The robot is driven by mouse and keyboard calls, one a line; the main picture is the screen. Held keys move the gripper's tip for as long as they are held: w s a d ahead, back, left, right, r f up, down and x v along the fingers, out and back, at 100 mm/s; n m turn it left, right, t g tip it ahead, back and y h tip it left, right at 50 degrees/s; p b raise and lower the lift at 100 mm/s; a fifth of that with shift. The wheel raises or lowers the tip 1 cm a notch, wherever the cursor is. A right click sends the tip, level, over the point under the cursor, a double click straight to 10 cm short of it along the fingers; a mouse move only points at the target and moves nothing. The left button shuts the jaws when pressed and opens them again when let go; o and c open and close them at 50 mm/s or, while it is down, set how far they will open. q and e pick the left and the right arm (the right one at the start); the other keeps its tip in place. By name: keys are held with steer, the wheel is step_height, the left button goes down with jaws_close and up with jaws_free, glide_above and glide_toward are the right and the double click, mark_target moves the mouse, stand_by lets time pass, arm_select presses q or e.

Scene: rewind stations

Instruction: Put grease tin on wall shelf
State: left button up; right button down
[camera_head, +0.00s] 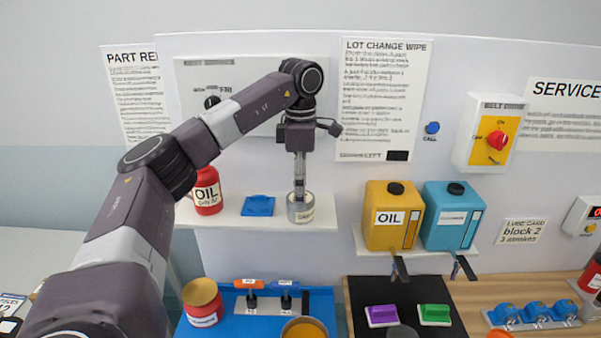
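A small silver tin (301,211) with a pale label, apparently the grease tin, is at the right part of the white wall shelf (280,237). It looks upright and seems to rest on the shelf, though a tiny gap under it cannot be ruled out. My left gripper (299,192) points straight down at the tin, with its fingers at the tin's top. The fingers overlap in this view, so whether they grip the tin is unclear. My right gripper is not in view.
A red oil can (207,194) and a blue pad (258,205) share the shelf, left of the tin. Yellow (392,217) and teal (451,216) jugs stand on another shelf to the right. Below are a blue mat (228,323) and a black mat (366,293) with items.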

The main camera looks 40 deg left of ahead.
arm_select(q)
step_height(320, 180, up, 8)
steer(key=shift+p, duration=0.3)
steer(key=shift+r, duration=0.1)
stand_by(0.5)
